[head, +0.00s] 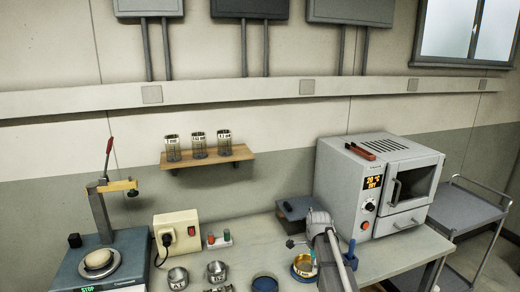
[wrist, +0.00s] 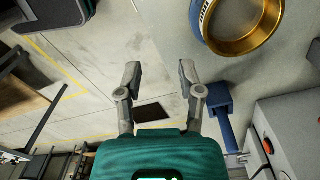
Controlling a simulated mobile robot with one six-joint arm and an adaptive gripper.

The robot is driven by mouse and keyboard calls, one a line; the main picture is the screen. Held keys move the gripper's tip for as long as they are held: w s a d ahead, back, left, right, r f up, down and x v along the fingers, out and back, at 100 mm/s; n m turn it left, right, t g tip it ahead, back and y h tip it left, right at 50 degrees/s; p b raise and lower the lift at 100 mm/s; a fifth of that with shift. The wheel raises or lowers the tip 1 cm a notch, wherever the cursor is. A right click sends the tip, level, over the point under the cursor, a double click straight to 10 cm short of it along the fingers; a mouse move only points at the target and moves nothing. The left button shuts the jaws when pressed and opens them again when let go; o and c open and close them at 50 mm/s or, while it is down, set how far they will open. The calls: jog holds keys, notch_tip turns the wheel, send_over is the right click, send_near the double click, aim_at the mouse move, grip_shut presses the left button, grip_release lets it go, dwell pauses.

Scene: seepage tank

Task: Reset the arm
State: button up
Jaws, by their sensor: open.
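My gripper (wrist: 159,75) shows in the wrist view with its two grey fingers spread apart and nothing between them. In the head view my grey arm (head: 330,255) reaches in from the bottom edge, right of the middle; I cannot make out the fingertips there. A brass dish with a blue rim (head: 303,265) is just left of the arm, partly covered by it. It also shows in the wrist view (wrist: 243,45), right of the fingers and apart from them.
A blue block (head: 350,257) is close beside the arm. A wooden shelf (head: 207,158) holds three jars. A trolley (head: 465,208) stands right.

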jog(key=s+a+f+n+b, duration=0.1)
jog(key=s+f+n+b, duration=0.3)
jog(key=s+n, duration=0.5)
jog(key=s+a+f+n+b, duration=0.1)
jog(key=s+f+n+b, duration=0.3)
jog(key=s+n, duration=0.5)
jog(key=shift+s+f, duration=0.15)
jog(key=shift+s, duration=1)
jog(key=shift+a, duration=0.2)
dwell(0.3)
